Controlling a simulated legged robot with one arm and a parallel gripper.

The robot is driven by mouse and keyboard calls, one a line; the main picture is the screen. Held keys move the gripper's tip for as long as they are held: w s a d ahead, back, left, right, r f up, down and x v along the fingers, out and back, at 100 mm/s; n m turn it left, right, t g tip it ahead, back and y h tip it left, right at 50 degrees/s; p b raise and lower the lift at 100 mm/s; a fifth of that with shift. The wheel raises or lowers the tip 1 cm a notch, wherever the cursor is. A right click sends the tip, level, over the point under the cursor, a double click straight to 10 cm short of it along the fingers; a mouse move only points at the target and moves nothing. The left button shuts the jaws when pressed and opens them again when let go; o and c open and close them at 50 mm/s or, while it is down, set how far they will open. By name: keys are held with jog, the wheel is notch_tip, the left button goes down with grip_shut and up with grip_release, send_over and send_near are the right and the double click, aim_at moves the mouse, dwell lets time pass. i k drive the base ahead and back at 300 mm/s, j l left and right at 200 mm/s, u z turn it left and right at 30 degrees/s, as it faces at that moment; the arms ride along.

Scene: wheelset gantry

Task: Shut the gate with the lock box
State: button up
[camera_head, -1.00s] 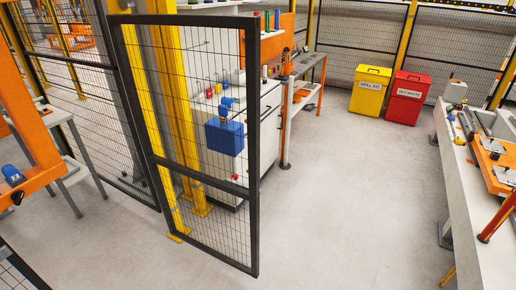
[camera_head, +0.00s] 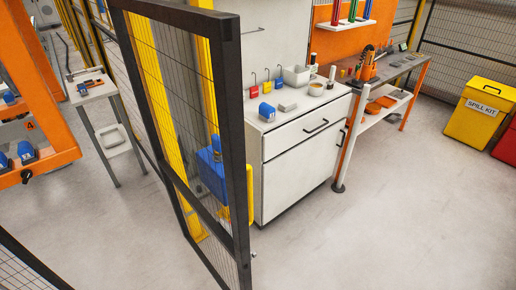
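The gate (camera_head: 232,140) is a black-framed wire mesh panel in the left middle of the head view, close to me. It stands swung out at an angle, with its free upright edge nearest me and floor visible to the right of that edge. The blue lock box (camera_head: 211,172) shows at mid-height by the gate's near upright, partly hidden by the frame and mesh. I cannot tell exactly how it is fixed. Yellow posts (camera_head: 150,75) stand behind the mesh. My gripper is not in view.
A white cabinet (camera_head: 300,175) with padlocks and small items on top stands just right of the gate. A grey workbench (camera_head: 400,68) and a yellow spill kit bin (camera_head: 480,113) are farther right. An orange frame (camera_head: 45,100) and a small table (camera_head: 95,92) stand left. The right foreground floor is clear.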

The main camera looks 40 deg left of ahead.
aim_at(227, 176)
jog(key=i+u, duration=0.25)
jog(key=u, duration=0.2)
jog(key=i+l+u, duration=0.1)
jog(key=i+u, duration=0.15)
jog(key=u, duration=0.15)
jog(key=i+l+u, duration=0.15)
jog(key=u, duration=0.3)
jog(key=i+l+u, duration=0.25)
jog(key=u, duration=0.2)
jog(key=i+l+u, duration=0.15)
jog(key=u, duration=0.3)
jog(key=i+l+u, duration=0.25)
jog(key=u, duration=0.2)
jog(key=i+l+u, duration=0.15)
jog(key=l+u, duration=0.3)
jog(key=i+l+u, duration=0.15)
jog(key=u, duration=0.3)
jog(key=k+j+z, duration=0.1)
jog(key=k+z, duration=0.2)
jog(key=k, duration=0.4)
